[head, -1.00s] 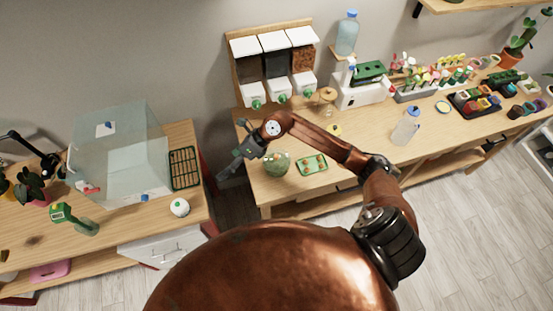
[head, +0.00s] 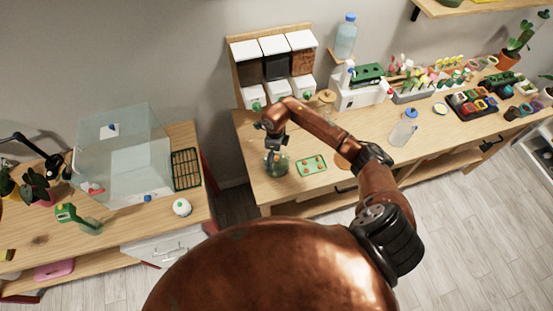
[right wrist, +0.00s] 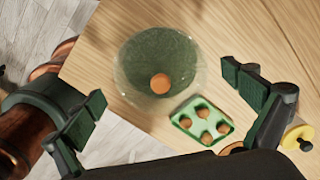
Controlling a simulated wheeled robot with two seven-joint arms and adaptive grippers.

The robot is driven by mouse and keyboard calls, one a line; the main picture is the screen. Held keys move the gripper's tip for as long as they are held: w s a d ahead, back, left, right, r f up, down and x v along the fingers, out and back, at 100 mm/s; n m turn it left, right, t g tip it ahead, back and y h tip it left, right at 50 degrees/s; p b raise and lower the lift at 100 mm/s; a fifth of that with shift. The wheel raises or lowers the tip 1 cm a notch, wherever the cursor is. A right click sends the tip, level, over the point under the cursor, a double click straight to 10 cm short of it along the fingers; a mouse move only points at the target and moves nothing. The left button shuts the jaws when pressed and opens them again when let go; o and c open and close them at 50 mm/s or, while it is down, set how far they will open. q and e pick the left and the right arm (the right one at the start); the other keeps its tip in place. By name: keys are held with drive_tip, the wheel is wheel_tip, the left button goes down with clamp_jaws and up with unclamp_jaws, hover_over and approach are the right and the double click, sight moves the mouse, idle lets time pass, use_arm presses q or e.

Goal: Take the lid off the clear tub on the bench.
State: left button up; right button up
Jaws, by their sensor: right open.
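A round clear tub with green inside (right wrist: 160,62) stands near the bench's front left corner. A round orange-brown knob (right wrist: 161,83) shows at the middle of its top, so the lid appears to be on. In the head view the tub (head: 279,168) is partly hidden by my right gripper (head: 274,146), which points down just above it. In the right wrist view my right gripper (right wrist: 165,103) is open and empty, its fingers wide apart with the knob between them in the picture. They look apart from the tub. My left gripper is not in view.
A green tray with several brown round pieces (right wrist: 202,122) lies close beside the tub. Dispensers (head: 276,62) stand behind, with a wooden-topped jar (head: 327,97) to their right. A glass tank (head: 120,160) is on the left bench.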

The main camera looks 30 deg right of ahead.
drive_tip(key=shift+f, duration=0.5)
drive_tip(key=shift+s, duration=0.1)
drive_tip(key=c, duration=1.3)
drive_tip(key=shift+s+f, duration=0.1)
drive_tip(key=c, duration=0.4)
